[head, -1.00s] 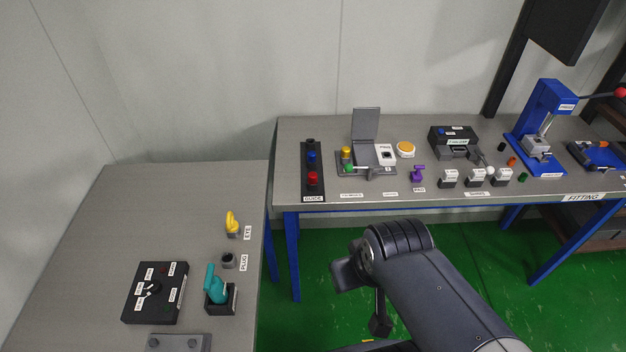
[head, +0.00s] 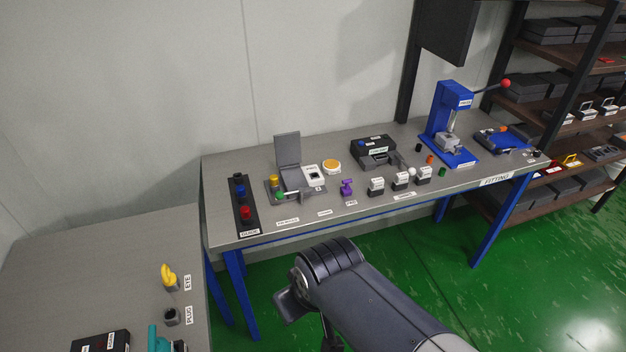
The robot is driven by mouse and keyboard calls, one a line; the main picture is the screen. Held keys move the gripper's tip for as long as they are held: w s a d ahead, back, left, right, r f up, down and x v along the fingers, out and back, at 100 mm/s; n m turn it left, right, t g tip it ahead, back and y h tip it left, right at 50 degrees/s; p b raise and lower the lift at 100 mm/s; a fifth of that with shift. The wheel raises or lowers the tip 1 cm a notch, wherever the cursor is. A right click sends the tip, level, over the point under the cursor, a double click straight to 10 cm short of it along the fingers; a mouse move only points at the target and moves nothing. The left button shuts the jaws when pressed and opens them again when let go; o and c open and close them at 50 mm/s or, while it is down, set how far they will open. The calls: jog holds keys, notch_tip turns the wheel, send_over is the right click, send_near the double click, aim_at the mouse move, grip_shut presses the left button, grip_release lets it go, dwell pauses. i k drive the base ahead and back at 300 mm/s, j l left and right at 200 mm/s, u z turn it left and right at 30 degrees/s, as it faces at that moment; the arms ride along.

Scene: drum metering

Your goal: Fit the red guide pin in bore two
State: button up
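The red guide pin (head: 245,212) stands in the black rack labelled GUIDE (head: 250,228), at the left end of the fitting bench. It is nearest the front edge in that rack, with a blue pin (head: 240,192) behind it and a black one (head: 238,178) at the back. I cannot pick out bore two in this view. My arm crosses the bottom middle of the head view, over the floor and well short of the rack.
The fitting bench (head: 350,205) carries a lidded grey fixture (head: 288,150), a purple clamp (head: 347,187), several labelled blocks, a black unit (head: 373,150) and a blue press (head: 450,115). A side table (head: 100,260) stands at left, shelves at right. Green floor is open in front.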

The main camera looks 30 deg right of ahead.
aim_at(245, 213)
jog(key=i+l+z, duration=0.1)
jog(key=i+z, duration=0.3)
jog(key=i+j+z, duration=0.1)
jog(key=i+z, duration=0.3)
jog(key=i, duration=0.15)
